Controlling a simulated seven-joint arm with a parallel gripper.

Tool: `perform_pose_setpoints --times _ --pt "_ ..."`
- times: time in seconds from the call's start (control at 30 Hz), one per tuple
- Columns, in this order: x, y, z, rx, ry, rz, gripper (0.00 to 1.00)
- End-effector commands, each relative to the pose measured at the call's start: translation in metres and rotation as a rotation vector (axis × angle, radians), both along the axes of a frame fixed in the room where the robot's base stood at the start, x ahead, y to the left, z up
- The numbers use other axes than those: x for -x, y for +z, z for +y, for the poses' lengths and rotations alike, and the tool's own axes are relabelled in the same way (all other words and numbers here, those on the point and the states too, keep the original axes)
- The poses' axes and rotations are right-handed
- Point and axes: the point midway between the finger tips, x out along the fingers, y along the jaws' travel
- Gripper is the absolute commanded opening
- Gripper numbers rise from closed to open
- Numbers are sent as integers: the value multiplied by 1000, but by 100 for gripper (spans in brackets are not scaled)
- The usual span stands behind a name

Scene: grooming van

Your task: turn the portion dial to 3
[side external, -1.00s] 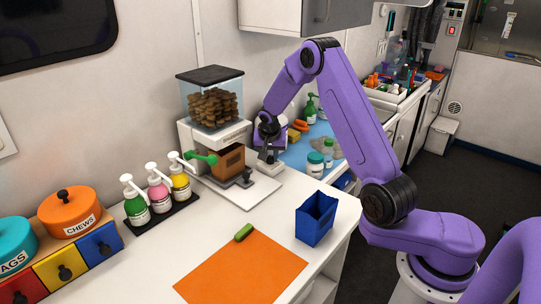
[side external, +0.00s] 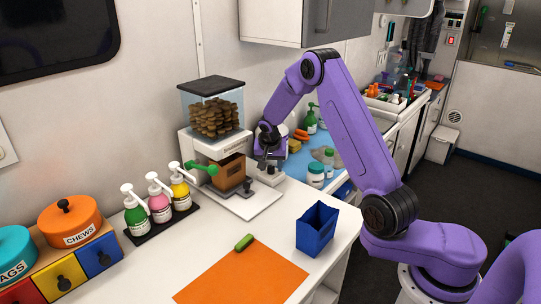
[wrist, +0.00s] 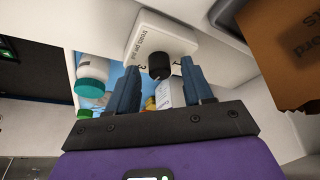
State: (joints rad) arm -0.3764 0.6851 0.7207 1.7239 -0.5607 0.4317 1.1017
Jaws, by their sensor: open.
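The portion dial is a black round knob (wrist: 159,66) on a white plate (wrist: 150,36) with printed text and small digits around it, seen in the wrist view. I cannot tell which digit the knob points to. My gripper (wrist: 159,72) is open, with one finger on each side of the knob; I cannot tell whether they touch it. In the side external view, my gripper (side external: 268,168) is at the right side of the treat dispenser (side external: 212,143), which has a clear hopper of brown treats. The dial is hidden there.
The dispenser has a green lever (side external: 205,168) and a brown box (side external: 230,173) under it. Pump bottles (side external: 159,200) stand to the left. A blue bin (side external: 316,230) and orange mat (side external: 243,275) lie in front. Jars (side external: 316,175) stand beyond my gripper.

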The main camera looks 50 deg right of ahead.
Motion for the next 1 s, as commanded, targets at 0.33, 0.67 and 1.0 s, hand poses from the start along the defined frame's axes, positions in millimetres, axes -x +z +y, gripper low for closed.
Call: perform_pose_setpoints --times 0.33,0.67,1.0 --pt "11 49 16 1 0 -5 51" --pt "27 111 37 1 2 -5 51" --pt "38 154 51 0 0 -1 51"
